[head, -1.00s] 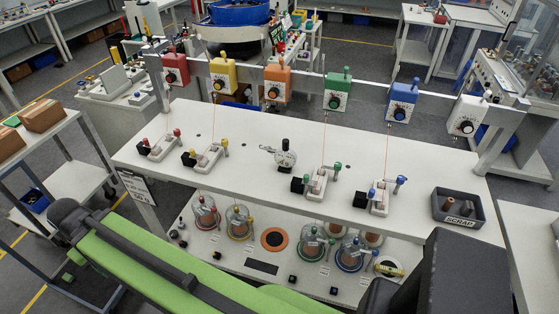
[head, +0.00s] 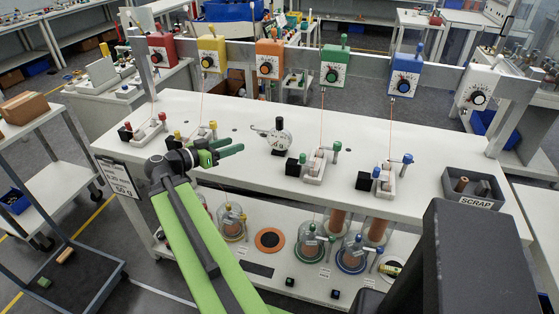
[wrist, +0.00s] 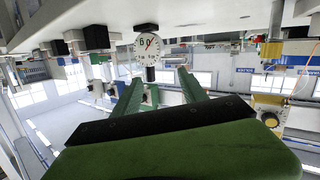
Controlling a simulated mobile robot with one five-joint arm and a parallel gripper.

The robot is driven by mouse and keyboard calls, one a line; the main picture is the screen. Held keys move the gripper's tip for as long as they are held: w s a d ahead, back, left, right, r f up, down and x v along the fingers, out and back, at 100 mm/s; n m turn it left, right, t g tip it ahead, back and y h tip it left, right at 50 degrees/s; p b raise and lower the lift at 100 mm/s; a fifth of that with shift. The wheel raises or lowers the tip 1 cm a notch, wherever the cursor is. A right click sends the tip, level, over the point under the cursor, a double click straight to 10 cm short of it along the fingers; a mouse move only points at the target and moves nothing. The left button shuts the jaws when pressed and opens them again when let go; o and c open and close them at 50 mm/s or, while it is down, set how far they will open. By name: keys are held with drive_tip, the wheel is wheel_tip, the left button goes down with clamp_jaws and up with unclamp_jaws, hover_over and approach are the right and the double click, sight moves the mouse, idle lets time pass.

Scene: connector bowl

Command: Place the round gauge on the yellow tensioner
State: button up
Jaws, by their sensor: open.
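The round gauge (head: 279,138), a white dial with a black knob on top and a side arm, stands upright on the white bench. The yellow tensioner (head: 212,60), a yellow box with a black dial, hangs on the grey rail behind, left of the gauge. My gripper (head: 238,147) is open and empty, left of the gauge and apart from it, over the bench's front part. In the wrist view, which is upside down, the gauge (wrist: 148,46) shows beyond the gap between the two green fingers (wrist: 158,78).
Red (head: 162,50), orange (head: 269,61), green (head: 334,67), blue (head: 404,75) and white (head: 479,88) tensioners share the rail. Several small clamp fixtures stand on the bench, one (head: 315,164) right of the gauge. A scrap tray (head: 476,189) sits at the right end.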

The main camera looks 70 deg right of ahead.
drive_tip(key=s+d+r+m+g+h, duration=0.1)
drive_tip(key=s+d+r+m+g, duration=0.1)
drive_tip(key=s+d, duration=0.15)
hover_over(272, 135)
drive_tip(key=s+d, duration=0.4)
drive_tip(key=shift+a+r+b, duration=0.1)
drive_tip(key=shift+r+b, duration=0.05)
drive_tip(key=shift+b, duration=0.15)
drive_tip(key=shift+w, duration=0.1)
clamp_jaws()
drive_tip(key=shift+a, duration=0.1)
idle(1.1)
